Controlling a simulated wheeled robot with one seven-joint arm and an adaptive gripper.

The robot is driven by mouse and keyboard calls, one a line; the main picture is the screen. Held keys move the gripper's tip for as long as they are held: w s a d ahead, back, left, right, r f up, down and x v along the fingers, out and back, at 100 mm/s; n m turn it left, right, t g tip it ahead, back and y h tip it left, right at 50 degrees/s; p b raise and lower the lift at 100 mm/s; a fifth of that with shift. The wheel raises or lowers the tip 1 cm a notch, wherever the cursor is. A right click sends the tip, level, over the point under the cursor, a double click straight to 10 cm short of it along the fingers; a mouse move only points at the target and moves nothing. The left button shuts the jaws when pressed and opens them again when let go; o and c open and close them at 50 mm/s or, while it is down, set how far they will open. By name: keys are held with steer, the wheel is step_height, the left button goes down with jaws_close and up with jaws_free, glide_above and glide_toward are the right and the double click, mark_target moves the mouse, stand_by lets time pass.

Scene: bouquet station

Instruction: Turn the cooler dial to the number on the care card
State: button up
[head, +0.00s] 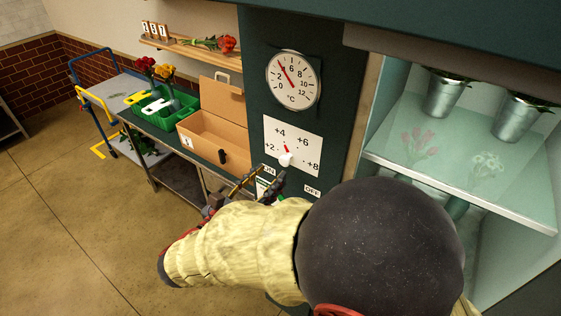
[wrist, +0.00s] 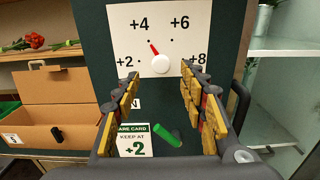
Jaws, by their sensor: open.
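The cooler dial is a white round knob (wrist: 160,64) with a red pointer on a white plate (head: 306,145) marked +2, +4, +6 and +8. The pointer is at the +4 mark. The care card (wrist: 134,141) below the dial reads "KEEP AT +2". My gripper (wrist: 164,76) is open and empty, in front of the panel and just below the knob. In the wrist view its fingertips lie to either side below the knob, apart from it. In the head view my gripper (head: 262,184) is low and left of the knob.
A green switch lever (wrist: 167,136) sits under the dial, between ON and OFF labels. A round thermometer (head: 293,80) hangs above. Right is the glass cooler shelf (head: 460,180) with metal buckets.

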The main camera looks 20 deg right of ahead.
mark_target(283, 163)
steer(key=shift+b+x, duration=0.3)
steer(key=shift+x, duration=2.85)
steer(key=shift+c, duration=0.7)
jaws_close()
